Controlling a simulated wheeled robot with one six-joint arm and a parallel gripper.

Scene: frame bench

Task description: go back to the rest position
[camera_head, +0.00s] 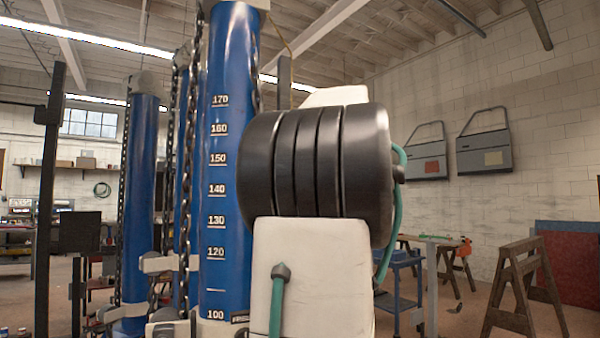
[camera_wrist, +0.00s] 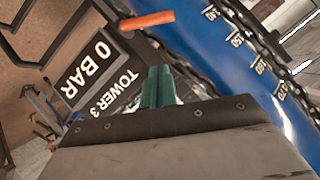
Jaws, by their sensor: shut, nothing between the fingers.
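My gripper (camera_wrist: 158,88) shows in the wrist view as two teal fingers side by side, closed together with nothing between them. They stand out beyond a dark plate edge with screws. Beyond them are a dark sign (camera_wrist: 105,75) reading "0 BAR TOWER 3" and an orange bar (camera_wrist: 147,20). I cannot tell whether the fingers touch anything. In the head view my arm's large black joint and white link fill the centre, and the fingertips cannot be made out.
A blue tower (camera_head: 225,190) with a number scale and chain stands just left of my arm in the head view. Another blue tower (camera_head: 139,200) stands further left. A wooden sawhorse (camera_head: 522,285) and a blue cart (camera_head: 398,262) are at right, with open floor between.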

